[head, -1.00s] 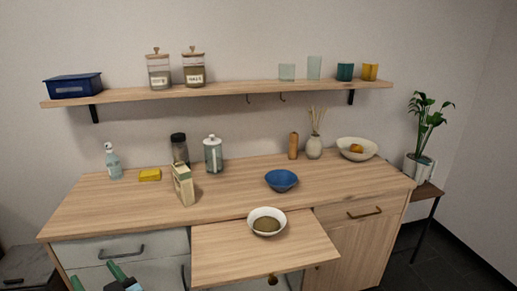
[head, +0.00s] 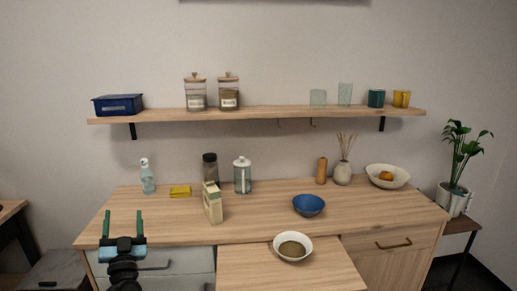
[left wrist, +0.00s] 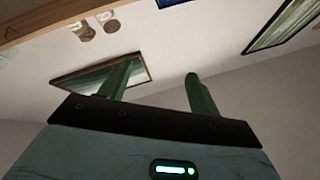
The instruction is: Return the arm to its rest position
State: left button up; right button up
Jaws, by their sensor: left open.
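My left gripper (head: 122,226) shows at the lower left of the head view, its two green fingers apart and pointing up, with nothing between them. It is in front of the counter's left end, over the grey drawer front in the picture. In the left wrist view the open fingers (left wrist: 158,85) point up toward the wall, with nothing between them. My right gripper is in neither view.
The counter (head: 255,207) holds a spray bottle (head: 147,177), a yellow sponge (head: 180,191), a carton (head: 212,203) and a blue bowl (head: 308,205). A white bowl (head: 293,246) stands on the pulled-out board (head: 245,268). A shelf (head: 270,112) runs above. A plant (head: 457,165) stands at right.

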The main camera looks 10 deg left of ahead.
pick_arm(q)
jog(key=w+d+f+m+g+h, duration=0.45)
jog(key=d+f+m+h, duration=0.2)
jog(key=f+h, duration=0.4)
jog(key=s+d+f+n+g, duration=0.1)
jog(key=s+d+f+g, duration=0.1)
jog(key=s+f, duration=0.4)
jog(key=s+d+f+n+g, duration=0.1)
jog(key=s+f+g, duration=0.15)
jog(key=f, duration=0.45)
jog(key=s+d+f+g, duration=0.1)
jog(key=s+d+f, duration=0.35)
jog(key=s, duration=0.35)
jog(key=s+d+f+g, duration=0.1)
jog(key=s+d+f, duration=0.3)
jog(key=s, duration=0.5)
jog(key=s+d+f+g+h, duration=0.1)
jog(key=s+d, duration=0.1)
jog(key=s, duration=0.8)
jog(key=s+d+f+n+g+h, duration=0.1)
jog(key=s+d+f, duration=0.1)
jog(key=s, duration=0.8)
jog(key=shift+s+d+f, duration=0.15)
jog(key=shift+s+d, duration=0.25)
jog(key=shift+d, duration=0.3)
jog(key=shift+n, duration=0.25)
